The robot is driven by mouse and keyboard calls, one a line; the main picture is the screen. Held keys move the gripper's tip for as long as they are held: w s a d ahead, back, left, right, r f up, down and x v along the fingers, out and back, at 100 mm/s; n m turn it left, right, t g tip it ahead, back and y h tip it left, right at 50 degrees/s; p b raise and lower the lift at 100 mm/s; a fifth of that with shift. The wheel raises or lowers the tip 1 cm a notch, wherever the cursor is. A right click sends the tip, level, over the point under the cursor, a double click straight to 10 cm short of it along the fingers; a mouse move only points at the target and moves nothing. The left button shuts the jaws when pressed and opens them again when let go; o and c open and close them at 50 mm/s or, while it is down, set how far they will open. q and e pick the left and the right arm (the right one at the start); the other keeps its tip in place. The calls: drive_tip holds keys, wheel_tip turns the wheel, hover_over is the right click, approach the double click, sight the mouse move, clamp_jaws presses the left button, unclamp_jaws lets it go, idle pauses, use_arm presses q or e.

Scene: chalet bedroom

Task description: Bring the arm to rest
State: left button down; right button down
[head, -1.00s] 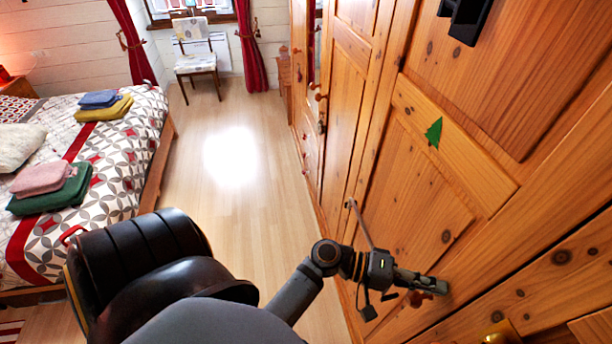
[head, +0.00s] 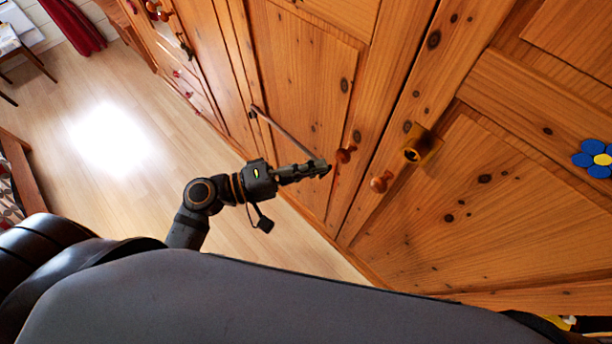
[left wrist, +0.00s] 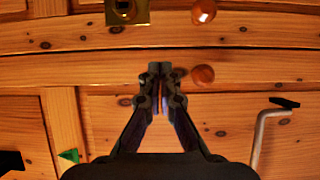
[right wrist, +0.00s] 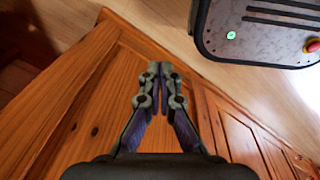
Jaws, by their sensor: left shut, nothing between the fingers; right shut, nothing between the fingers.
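My left gripper (head: 322,168) reaches in from the left in the head view. Its fingers are shut with nothing between them. The fingertips are close to a round wooden knob (head: 345,155) on the wardrobe door (head: 310,75); I cannot tell whether they touch. In the left wrist view, the shut fingertips (left wrist: 160,72) are left of a knob (left wrist: 203,75). My right gripper is outside the head view. In the right wrist view, its fingertips (right wrist: 160,72) are shut and empty, with wooden panelling (right wrist: 75,115) behind them.
A second knob (head: 381,182) and a brass lock (head: 420,147) are on the wardrobe. A thin metal bar (head: 285,130) sticks out left of my gripper. A blue flower (head: 597,158) decorates the right panel. Bare floor (head: 110,130) lies left; the bed's edge (head: 15,180) is at far left.

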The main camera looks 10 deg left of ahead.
use_arm(q)
drive_tip(key=s+a+f+g+y, duration=0.1)
drive_tip(key=a+f+y, duration=0.4)
drive_tip(key=f, duration=0.8)
drive_tip(key=s+a+f+n+y, duration=0.1)
drive_tip(key=a+f+y, duration=0.2)
drive_tip(key=a+f, duration=0.75)
drive_tip(key=s+a+f+g+y, duration=0.15)
drive_tip(key=f+y, duration=0.25)
drive_tip(key=f, duration=1.3)
drive_tip(key=s+a+f+m+g+y, duration=0.2)
drive_tip(key=s+a+f+m, duration=0.1)
drive_tip(key=s+f, duration=0.5)
drive_tip(key=s+a+f+m+g+y, duration=0.2)
drive_tip(key=s+f, duration=0.7)
drive_tip(key=s, duration=0.5)
drive_tip(key=shift+a+m+g+y, duration=0.35)
drive_tip(key=shift+a+m, duration=0.45)
drive_tip(key=shift+m, duration=0.2)
use_arm(e)
drive_tip(key=shift+s+f, duration=0.2)
drive_tip(key=shift+s, duration=0.35)
use_arm(q)
drive_tip(key=shift+f, duration=0.1)
